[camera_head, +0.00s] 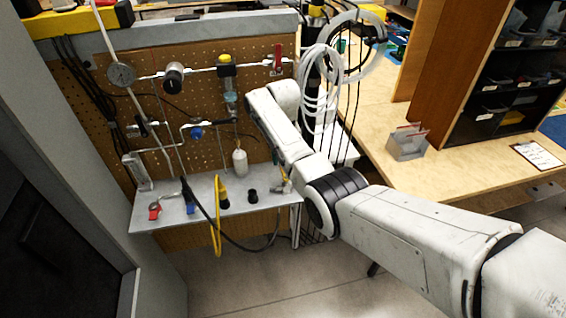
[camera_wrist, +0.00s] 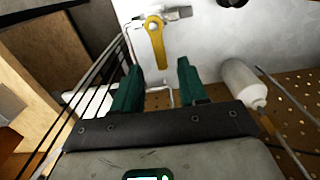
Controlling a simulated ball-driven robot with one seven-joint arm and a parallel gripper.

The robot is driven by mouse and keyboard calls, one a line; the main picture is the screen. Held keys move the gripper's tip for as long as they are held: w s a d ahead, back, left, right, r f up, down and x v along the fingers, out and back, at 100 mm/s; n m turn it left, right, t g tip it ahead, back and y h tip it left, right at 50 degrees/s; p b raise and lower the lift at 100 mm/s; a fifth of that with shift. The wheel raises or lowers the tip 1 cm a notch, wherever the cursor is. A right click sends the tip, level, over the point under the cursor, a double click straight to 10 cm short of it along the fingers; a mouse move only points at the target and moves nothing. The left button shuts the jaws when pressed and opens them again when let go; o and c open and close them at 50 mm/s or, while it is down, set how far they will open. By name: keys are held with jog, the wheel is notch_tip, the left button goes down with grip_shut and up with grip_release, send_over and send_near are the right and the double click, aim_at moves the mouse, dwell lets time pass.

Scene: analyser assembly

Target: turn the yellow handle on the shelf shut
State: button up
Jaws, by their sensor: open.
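The yellow handle (camera_wrist: 156,43) shows in the wrist view on a metal valve (camera_wrist: 172,13) over the pale shelf (camera_wrist: 205,35). It points down the picture, and its free end appears in the gap between my fingertips. My gripper (camera_wrist: 160,66) has two green fingers, spread apart. I see no contact, and the depth between fingers and handle is hard to judge. In the head view the shelf (camera_head: 170,218) is fixed low on the pegboard. A small metal valve (camera_head: 284,187) sits at its right end, close to my arm; its handle is not clear there.
A white bottle (camera_wrist: 243,84) is right of my fingers in the wrist view and also shows in the head view (camera_head: 240,162). Pipes and gauges cover the pegboard (camera_head: 195,100). A wooden workbench (camera_head: 450,175) stands at right.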

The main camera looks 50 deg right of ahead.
notch_tip(320, 180, up, 7)
jog(key=shift+r+b, duration=0.15)
jog(key=shift+b, duration=0.15)
dwell(1.3)
